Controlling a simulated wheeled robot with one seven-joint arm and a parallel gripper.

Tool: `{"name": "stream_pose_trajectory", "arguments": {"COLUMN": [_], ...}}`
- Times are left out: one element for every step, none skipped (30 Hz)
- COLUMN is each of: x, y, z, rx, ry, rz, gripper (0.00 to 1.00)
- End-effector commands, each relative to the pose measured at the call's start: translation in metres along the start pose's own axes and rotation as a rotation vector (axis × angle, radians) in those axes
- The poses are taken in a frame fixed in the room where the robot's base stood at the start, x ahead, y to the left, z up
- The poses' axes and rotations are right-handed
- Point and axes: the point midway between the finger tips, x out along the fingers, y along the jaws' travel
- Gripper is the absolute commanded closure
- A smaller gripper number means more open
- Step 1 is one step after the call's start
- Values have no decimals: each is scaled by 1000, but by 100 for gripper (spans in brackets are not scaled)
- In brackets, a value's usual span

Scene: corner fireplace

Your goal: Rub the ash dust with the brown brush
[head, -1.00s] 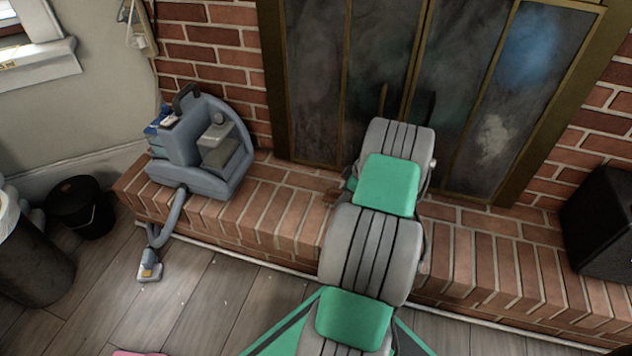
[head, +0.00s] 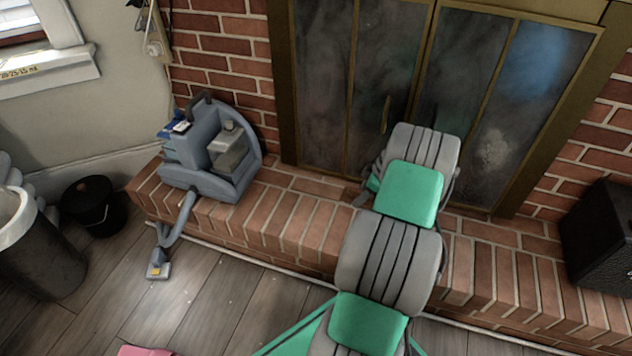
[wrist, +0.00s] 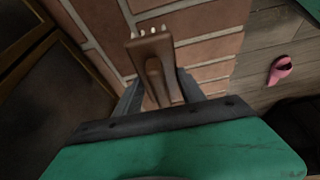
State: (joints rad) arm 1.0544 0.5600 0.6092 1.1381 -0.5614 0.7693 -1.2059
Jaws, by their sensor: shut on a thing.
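The brown brush (wrist: 150,60) has a wooden body with pale bristle tufts at its far end in the wrist view. My gripper (wrist: 160,88) is shut on it, one grey finger on each side. The brush is over the brick hearth; whether it touches the bricks I cannot tell. In the head view my arm hides the brush. A pale smudge (head: 493,148), which may be the ash dust, marks the right glass panel of the fireplace. A blue patch (head: 545,62) shows higher on that panel. I cannot identify the ash dust for sure.
The brick hearth (head: 305,215) runs below the fireplace doors (head: 320,80). A grey-blue vacuum cleaner (head: 215,165) stands on its left, hose down to the floor. A black bucket (head: 92,208) and a bin (head: 35,250) stand left. A black box (head: 605,235) is at right. A pink object (wrist: 280,70) lies on the floor.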

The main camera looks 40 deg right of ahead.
Motion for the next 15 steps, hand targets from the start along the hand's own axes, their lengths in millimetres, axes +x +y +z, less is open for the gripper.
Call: {"name": "stream_pose_trajectory", "arguments": {"x": [-7,-10,-12,-14,-16,-18,-19,-20,-21,-22,-22,-22,-22,-22,-22], "y": [0,0,0,-1,-1,-1,-2,-2,-2,-2,-2,-2,-2,-2,-2], "z": [-5,-6,-8,-10,-11,-13,-14,-15,-16,-16,-17,-17,-17,-17,-17], "rx": [-3,-4,-5,-6,-7,-9,-9,-10,-10,-10,-10,-11,-11,-11,-11], "ry": [0,0,0,0,0,0,0,0,0,0,0,0,0,0,0], "rz": [0,0,0,-1,-1,-2,-3,-3,-4,-4,-4,-4,-4,-4,-4], "gripper": [86,86,86,86,86,86,86,86,86,86,86,86,86,86,86]}}
